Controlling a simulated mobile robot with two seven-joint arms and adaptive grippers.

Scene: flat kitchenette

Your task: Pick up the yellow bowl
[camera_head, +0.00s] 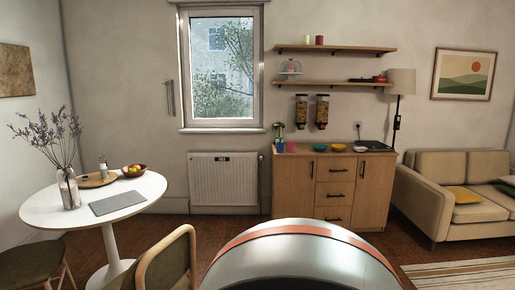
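The yellow bowl (338,147) sits on top of the wooden cabinet (333,190) against the back wall. It is small and far off in the head view. Neither of my grippers shows in the head view.
A round white table (70,212) with a vase (68,187) is at left. A chair (165,262) stands in the left foreground. A sofa (455,195) is at right, near a striped rug (465,275). Wooden floor shows before the cabinet.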

